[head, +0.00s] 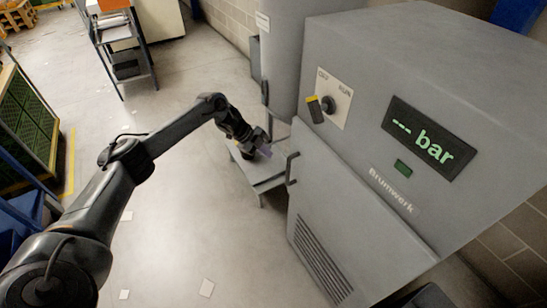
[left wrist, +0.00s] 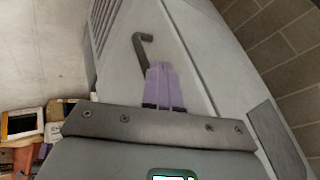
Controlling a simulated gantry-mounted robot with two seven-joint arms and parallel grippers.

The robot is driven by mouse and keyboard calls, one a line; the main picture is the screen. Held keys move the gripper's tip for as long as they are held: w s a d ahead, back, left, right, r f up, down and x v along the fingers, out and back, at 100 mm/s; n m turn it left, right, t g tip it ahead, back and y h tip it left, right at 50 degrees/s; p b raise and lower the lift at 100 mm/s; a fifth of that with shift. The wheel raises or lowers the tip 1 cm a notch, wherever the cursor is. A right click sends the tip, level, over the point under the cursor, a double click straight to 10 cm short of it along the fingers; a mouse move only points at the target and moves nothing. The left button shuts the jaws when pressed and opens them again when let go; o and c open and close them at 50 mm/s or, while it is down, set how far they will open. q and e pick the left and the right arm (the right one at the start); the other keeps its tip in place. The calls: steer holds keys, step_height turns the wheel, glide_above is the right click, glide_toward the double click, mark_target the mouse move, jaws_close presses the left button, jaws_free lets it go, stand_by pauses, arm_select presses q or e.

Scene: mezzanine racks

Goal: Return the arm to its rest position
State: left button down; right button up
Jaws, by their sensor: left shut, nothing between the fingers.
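My left arm (head: 150,150) reaches in from the lower left of the head view and stretches out towards the grey Brunwerk machine (head: 350,190). My left gripper (head: 264,150) is at its end, beside the machine's left side and over a low grey step or stand (head: 262,180). Its purple fingers are together and empty. In the left wrist view the shut left gripper (left wrist: 163,88) shows against a pale grey panel, near a dark bent handle (left wrist: 142,50). I cannot tell whether they touch. My right gripper is in neither view.
The machine front has an OFF/RUN switch (head: 325,105) with a yellow-tipped handle, and a display (head: 431,138) reading "--- bar". A dark door handle (head: 291,168) sticks out. A shelf cart (head: 122,45) and green crates (head: 28,120) stand left. Open floor (head: 185,215) lies between.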

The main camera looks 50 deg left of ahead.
arm_select(q)
steer(key=s+d+f+g+h, duration=0.1)
steer(key=s+d+f+g, duration=0.1)
steer(key=s+d+f, duration=0.6)
steer(key=s+d+f+g+h, duration=0.1)
steer(key=s+d+f+g, duration=0.1)
steer(key=s+d+f, duration=0.6)
steer(key=s+d+f+m+h, duration=0.1)
steer(key=s+d+f, duration=0.25)
steer(key=d, duration=0.35)
steer(key=s+d+f+h, duration=0.1)
steer(key=s+d+f, duration=0.25)
steer(key=d, duration=0.35)
steer(key=s+d+r+n+t, duration=0.1)
steer(key=s+d, duration=0.1)
steer(key=d, duration=0.5)
steer(key=s+d+r+n+t, duration=0.1)
steer(key=s+d, duration=0.2)
steer(key=d, duration=0.5)
steer(key=s+a+r+n+y, duration=0.3)
steer(key=a+r+n+y, duration=0.5)
steer(key=a+r+n, duration=0.65)
step_height(320, 180, up, 38)
steer(key=m+p, duration=0.1)
steer(key=p, duration=3.6)
steer(key=shift+s+a+r, duration=0.15)
